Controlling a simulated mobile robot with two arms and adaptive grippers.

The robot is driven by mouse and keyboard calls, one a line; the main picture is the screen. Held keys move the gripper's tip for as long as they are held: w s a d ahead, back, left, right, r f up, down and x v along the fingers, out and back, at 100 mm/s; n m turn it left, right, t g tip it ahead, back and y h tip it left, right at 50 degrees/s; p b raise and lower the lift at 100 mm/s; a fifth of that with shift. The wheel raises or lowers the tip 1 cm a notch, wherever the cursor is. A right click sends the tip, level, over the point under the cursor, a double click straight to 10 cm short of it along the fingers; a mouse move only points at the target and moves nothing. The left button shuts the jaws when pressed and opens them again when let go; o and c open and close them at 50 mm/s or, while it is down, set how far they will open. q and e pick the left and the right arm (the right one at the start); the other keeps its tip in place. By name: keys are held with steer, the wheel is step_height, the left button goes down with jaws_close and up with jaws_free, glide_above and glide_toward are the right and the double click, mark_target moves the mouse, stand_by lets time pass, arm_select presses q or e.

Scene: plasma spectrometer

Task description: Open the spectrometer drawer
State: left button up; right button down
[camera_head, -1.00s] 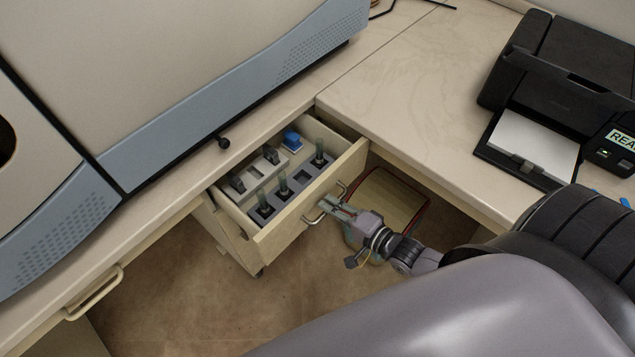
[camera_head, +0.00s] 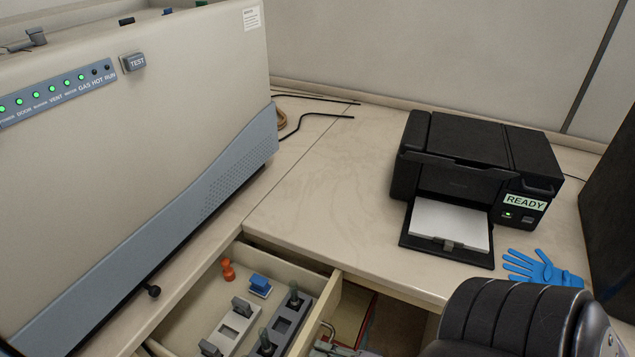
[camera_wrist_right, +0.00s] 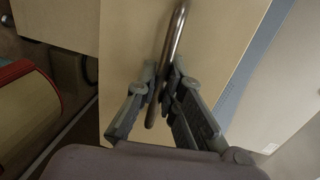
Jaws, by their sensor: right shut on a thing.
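The spectrometer drawer (camera_head: 185,322) is pulled out from under the bench, below the spectrometer (camera_head: 130,140). Inside lie a grey tray with dark slots (camera_head: 235,329), a blue piece (camera_head: 260,285) and an orange piece (camera_head: 228,270). My right gripper (camera_wrist_right: 164,88) is shut on the metal drawer handle (camera_wrist_right: 172,45), with the fingers on either side of the bar, against the drawer's pale front (camera_wrist_right: 130,45). In the head view only a little of this gripper shows at the bottom edge, by the handle (camera_head: 326,332). My left gripper is not in view.
A black printer (camera_head: 480,160) with white paper stands on the right bench (camera_head: 320,190). Blue gloves (camera_head: 540,268) lie beside it. A red-edged bin (camera_wrist_right: 35,110) stands on the floor near the drawer. The bench middle is clear.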

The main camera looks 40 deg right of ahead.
stand_by(0.3)
steer(key=c, duration=1.7)
jaws_free()
steer(key=v, duration=1.2)
